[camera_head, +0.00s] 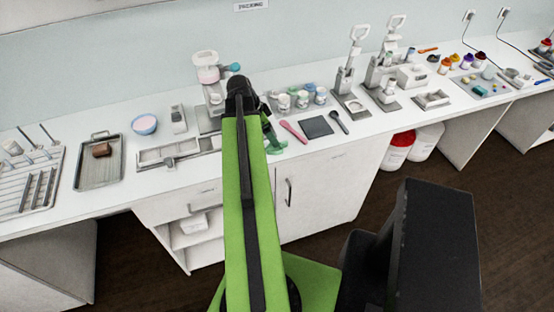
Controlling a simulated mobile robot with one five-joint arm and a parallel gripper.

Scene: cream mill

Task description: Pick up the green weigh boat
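A green piece (276,148), which looks like the weigh boat, lies at the front edge of the white counter, just right of my arm. It is small and partly hidden by the arm and gripper, so its full shape is unclear. My gripper (269,132) points down at the end of my green and black arm, right above or against this piece. I cannot tell whether the fingers touch it or how far apart they are.
Right of my gripper lie a pink scoop (293,130), a dark square pad (316,126) and a dark spoon (339,122). Behind them a tray (312,109) holds several small jars. A metal fixture (178,151) stands left of my arm. Cabinets front the counter.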

